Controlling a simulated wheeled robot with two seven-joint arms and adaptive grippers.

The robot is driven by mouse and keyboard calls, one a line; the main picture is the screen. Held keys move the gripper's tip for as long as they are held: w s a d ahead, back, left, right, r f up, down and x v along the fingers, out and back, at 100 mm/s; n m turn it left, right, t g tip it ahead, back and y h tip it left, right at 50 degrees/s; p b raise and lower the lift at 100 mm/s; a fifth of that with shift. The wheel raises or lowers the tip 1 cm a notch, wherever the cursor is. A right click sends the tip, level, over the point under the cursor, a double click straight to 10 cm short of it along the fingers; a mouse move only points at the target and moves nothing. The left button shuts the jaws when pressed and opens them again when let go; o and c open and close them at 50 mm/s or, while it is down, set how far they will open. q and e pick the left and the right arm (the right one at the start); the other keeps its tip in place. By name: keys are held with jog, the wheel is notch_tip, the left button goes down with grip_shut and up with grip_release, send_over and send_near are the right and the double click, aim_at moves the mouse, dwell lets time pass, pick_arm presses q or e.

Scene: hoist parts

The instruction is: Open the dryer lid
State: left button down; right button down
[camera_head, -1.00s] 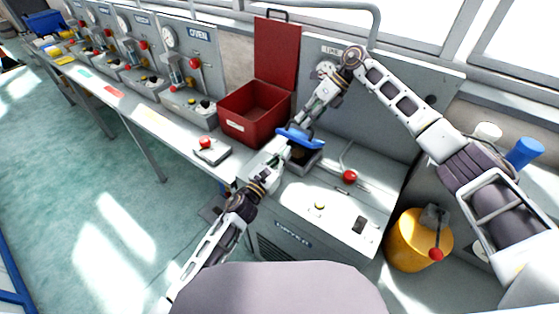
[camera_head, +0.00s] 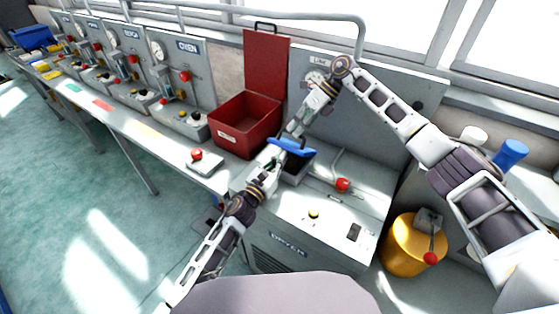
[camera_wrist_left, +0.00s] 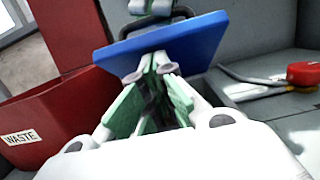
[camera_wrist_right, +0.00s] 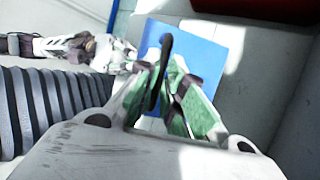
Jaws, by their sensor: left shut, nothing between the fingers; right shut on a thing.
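The dryer (camera_head: 325,213) is the grey machine in front of me, with its name on the front panel. Its blue lid (camera_head: 292,146) is raised and tilted over a dark square opening (camera_head: 297,168). My right gripper (camera_head: 295,133) is above the lid, shut on its black handle (camera_wrist_right: 165,75). The lid also shows in the right wrist view (camera_wrist_right: 215,45). My left gripper (camera_head: 273,154) is shut and empty, its fingertips close against the lid's near side. The lid fills the middle of the left wrist view (camera_wrist_left: 200,45); exact contact is unclear.
An open red waste bin (camera_head: 243,125) stands just left of the dryer opening. A red-knobbed lever (camera_head: 343,185) lies right of the opening. A yellow drum (camera_head: 405,250) is at the right. A small red-button box (camera_head: 203,162) sits on the left bench.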

jog(key=shift+s+d+f, duration=0.1)
jog(key=shift+d+f, duration=0.1)
jog(key=shift+f, duration=0.4)
jog(key=c, duration=1.9)
grip_release()
jog(key=o, duration=0.4)
jog(key=shift+w, duration=0.25)
jog(key=shift+s+a+r, duration=0.1)
jog(key=shift+r, duration=0.25)
jog(key=shift+w+d+r, duration=0.25)
jog(key=shift+d+r, duration=0.2)
jog(key=v, duration=1)
jog(key=shift+d+r, duration=0.15)
jog(key=shift+d, duration=0.1)
jog(key=shift+r, duration=0.1)
